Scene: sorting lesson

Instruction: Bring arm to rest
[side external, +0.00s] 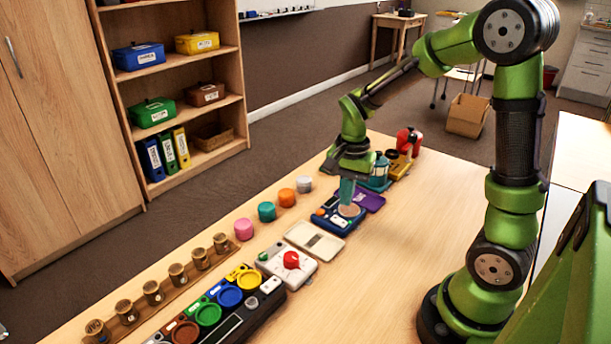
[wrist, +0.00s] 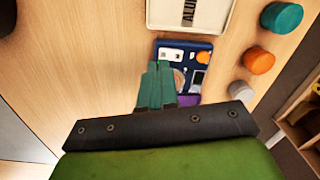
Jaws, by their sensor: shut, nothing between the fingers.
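My gripper (side external: 347,190) is at the end of the green arm, above the blue device panel (side external: 337,217) on the wooden table. In the wrist view the teal fingers of my gripper (wrist: 156,68) are together with nothing held. They cover part of the blue device panel (wrist: 190,57), which shows white, orange and grey parts. From these views I cannot tell whether the fingertips touch the panel.
A purple item (side external: 371,201) and a teal lantern-like object (side external: 378,172) stand close behind my gripper. A cream tray (side external: 315,241), a device with a red knob (side external: 290,261) and coloured cylinders (side external: 267,211) are nearby. The table's right part (side external: 400,270) is clear.

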